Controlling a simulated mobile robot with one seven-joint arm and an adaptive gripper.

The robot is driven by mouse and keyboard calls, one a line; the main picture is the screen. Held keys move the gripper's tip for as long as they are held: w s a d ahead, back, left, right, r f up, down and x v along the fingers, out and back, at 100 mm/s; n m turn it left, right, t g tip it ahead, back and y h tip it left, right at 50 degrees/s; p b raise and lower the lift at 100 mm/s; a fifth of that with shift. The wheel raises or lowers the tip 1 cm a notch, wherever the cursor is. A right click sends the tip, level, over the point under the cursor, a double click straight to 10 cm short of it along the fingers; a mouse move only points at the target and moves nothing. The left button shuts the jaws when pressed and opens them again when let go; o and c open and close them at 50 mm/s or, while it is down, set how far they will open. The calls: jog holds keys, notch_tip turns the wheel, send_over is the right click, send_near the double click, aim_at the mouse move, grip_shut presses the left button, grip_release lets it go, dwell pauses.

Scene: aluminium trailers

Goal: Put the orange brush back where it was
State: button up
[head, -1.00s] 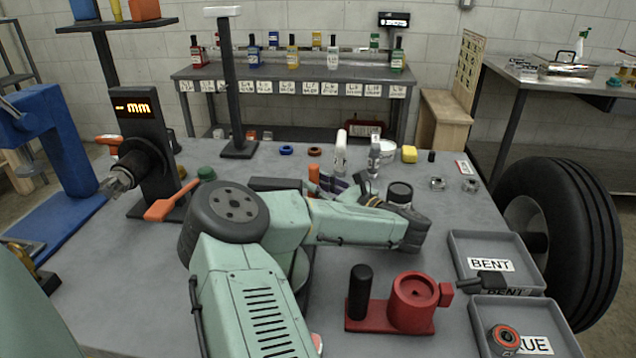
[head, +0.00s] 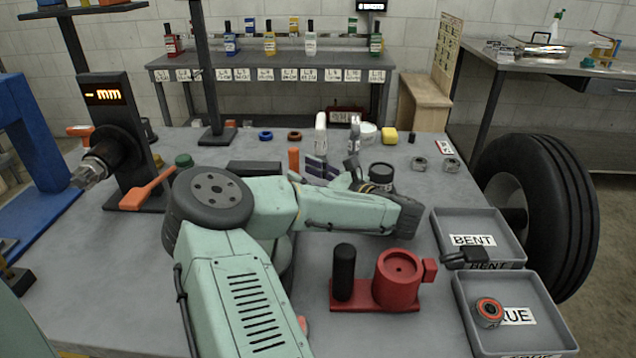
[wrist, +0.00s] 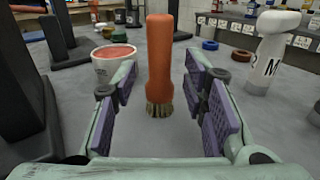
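The orange brush (wrist: 158,60) stands upright, bristles down, in the wrist view. My gripper (wrist: 160,95) is open, with purple pads on either side of the brush and visible gaps between pads and brush. In the head view the brush handle (head: 294,160) shows just left of my gripper (head: 318,168); its lower part is hidden behind my arm. Whether the bristles touch the bench is hard to tell.
A white cup with a reddish inside (wrist: 115,62) stands left of the brush. A white bottle (wrist: 268,55) stands to the right. Blue and brown rings (head: 265,135) lie behind. A red fixture (head: 397,280) and grey trays (head: 437,228) are at front right.

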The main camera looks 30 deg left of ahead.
jog(key=d+b, duration=0.1)
jog(key=d, duration=0.1)
jog(key=d+b, duration=0.1)
jog(key=d, duration=0.1)
jog(key=shift+f, duration=0.4)
jog(key=shift+d, duration=0.5)
